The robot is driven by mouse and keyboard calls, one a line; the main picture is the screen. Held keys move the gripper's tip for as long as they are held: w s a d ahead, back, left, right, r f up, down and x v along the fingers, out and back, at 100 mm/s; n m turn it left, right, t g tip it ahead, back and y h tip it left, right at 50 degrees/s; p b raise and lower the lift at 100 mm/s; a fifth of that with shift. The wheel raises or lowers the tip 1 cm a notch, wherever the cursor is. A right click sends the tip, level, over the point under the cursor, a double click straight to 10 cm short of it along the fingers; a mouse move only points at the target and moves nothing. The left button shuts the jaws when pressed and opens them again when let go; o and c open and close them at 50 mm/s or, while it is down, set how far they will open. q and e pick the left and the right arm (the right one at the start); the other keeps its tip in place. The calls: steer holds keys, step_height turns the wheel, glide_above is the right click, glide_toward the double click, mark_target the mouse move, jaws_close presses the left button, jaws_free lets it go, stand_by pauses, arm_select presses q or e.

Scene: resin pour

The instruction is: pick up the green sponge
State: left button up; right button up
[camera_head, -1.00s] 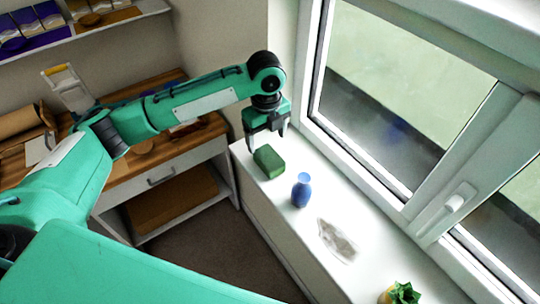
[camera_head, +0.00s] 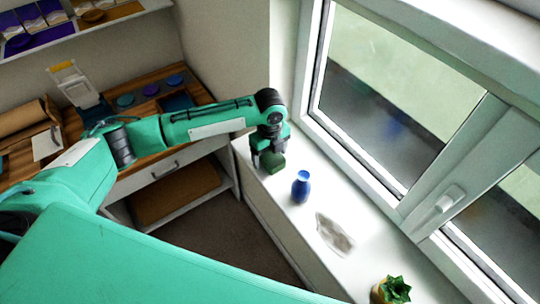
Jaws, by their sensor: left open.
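The green sponge (camera_head: 273,163) lies on the white windowsill (camera_head: 299,226), close to its far left end. My left gripper (camera_head: 268,161) points down over the sponge, with its dark fingers low around or beside it. It is open. The gripper hides part of the sponge, and I cannot tell whether the fingers touch it. My right gripper is not in view.
A blue vase (camera_head: 301,187) stands on the sill just right of the sponge. A grey flat piece (camera_head: 334,235) and a potted succulent (camera_head: 393,289) are further along. The window (camera_head: 404,118) borders the sill. A wooden desk (camera_head: 190,88) stands at the left.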

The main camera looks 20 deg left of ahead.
mark_target(270, 153)
arm_select(q)
steer(key=c, duration=0.9)
steer(key=shift+c, duration=0.7)
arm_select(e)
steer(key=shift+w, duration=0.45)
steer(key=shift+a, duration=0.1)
